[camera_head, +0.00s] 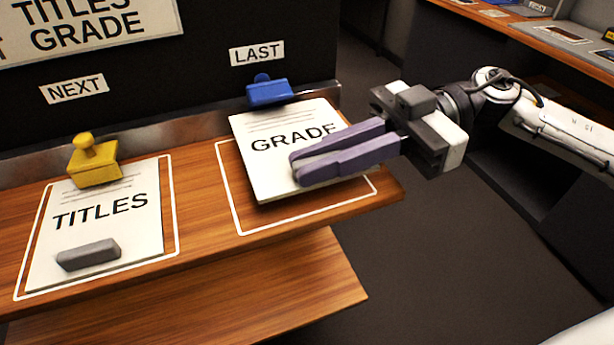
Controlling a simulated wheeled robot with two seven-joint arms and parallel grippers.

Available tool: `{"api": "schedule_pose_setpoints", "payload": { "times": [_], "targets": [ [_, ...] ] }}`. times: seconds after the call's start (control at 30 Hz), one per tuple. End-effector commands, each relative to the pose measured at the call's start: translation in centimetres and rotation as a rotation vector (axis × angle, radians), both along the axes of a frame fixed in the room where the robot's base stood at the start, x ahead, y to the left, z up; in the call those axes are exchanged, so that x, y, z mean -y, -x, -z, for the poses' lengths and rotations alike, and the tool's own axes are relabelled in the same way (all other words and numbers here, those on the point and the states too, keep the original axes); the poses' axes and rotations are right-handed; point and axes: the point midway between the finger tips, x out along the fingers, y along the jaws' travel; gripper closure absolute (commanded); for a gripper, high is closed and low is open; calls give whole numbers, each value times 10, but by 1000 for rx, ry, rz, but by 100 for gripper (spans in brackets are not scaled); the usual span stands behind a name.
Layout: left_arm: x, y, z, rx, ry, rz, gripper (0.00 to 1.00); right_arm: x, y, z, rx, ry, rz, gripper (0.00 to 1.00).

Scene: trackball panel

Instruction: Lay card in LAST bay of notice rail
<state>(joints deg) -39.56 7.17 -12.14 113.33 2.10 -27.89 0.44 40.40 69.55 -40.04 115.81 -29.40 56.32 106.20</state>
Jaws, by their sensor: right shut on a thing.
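The GRADE card (270,165) is white and lies tilted over the outlined LAST bay (232,195). Its lower edge looks slightly above the wood, with a shadow under it. My right gripper (295,168) is shut on the card's right side, its purple fingers covering part of it. The LAST label (257,53) is on the dark wall above a blue clip (268,90) at the card's top edge. I cannot tell whether the clip touches the card. The notice rail (205,131) is a metal strip behind the bays. My left gripper is not in view.
The TITLES card (105,215) lies in the left bay under the NEXT label (74,88), with a yellow clip (94,163) at its top and a grey block (88,256) on it. The wooden shelf (200,262) ends at the right. A lower ledge (290,285) is bare.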

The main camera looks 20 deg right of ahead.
Motion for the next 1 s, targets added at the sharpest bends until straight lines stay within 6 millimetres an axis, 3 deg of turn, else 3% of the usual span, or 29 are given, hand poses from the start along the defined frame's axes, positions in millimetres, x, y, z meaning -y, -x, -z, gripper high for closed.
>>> {"api": "schedule_pose_setpoints", "payload": {
  "times": [0.17, 0.5, 0.87, 0.9, 1.0],
  "targets": [
    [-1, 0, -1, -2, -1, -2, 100, -17, 0, 0, 0, -1, 0, 100],
    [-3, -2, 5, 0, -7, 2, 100, -17, 0, 36, -4, 0, 2, 100],
    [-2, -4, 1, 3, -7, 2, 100, -17, 0, 39, -3, 0, 1, 100],
    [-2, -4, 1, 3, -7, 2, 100, -17, 0, 39, -3, 0, 1, 84],
    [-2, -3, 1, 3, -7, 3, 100, -17, 0, 39, -2, 0, 1, 70]
  ]
}}
